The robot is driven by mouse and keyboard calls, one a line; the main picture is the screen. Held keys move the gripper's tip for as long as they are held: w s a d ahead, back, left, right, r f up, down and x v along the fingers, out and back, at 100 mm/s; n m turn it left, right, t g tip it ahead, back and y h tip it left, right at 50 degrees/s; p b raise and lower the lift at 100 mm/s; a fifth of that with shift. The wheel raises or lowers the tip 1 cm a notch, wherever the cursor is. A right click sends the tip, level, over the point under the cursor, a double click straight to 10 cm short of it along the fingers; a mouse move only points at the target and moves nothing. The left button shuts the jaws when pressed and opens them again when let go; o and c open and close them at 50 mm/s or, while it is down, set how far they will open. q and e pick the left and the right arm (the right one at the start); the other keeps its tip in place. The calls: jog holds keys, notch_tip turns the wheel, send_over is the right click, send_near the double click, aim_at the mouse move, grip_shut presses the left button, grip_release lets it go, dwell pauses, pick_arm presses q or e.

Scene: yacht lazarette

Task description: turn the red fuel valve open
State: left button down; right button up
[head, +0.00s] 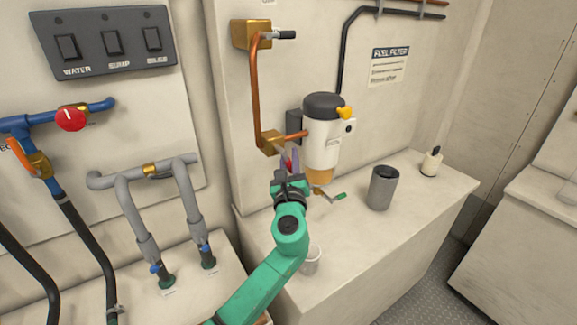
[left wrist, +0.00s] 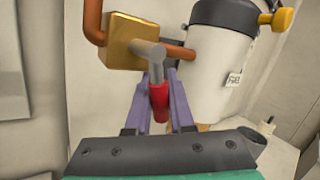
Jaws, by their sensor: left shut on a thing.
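The fuel valve has a brass body (head: 271,143) on the copper pipe, beside the white fuel filter. Its lever has a grey stem and a red grip. In the left wrist view the brass body (left wrist: 132,42) is at upper left and the red grip (left wrist: 159,101) points down toward the camera. My left gripper (head: 289,162) is at the valve, with its purple fingers on either side of the red grip and shut on it. The fingers hide part of the grip in the head view. My right gripper is in neither view.
The white fuel filter (head: 323,140) stands close right of the gripper. Below are a green-handled drain lever (head: 335,197), a grey cup (head: 383,188) and a white cup (head: 310,261) on the bench. A red knob (head: 71,118) is on the blue pipe at left.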

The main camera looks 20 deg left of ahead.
pick_arm(q)
jog(key=c, duration=0.8)
grip_release()
jog(key=shift+w, duration=0.1)
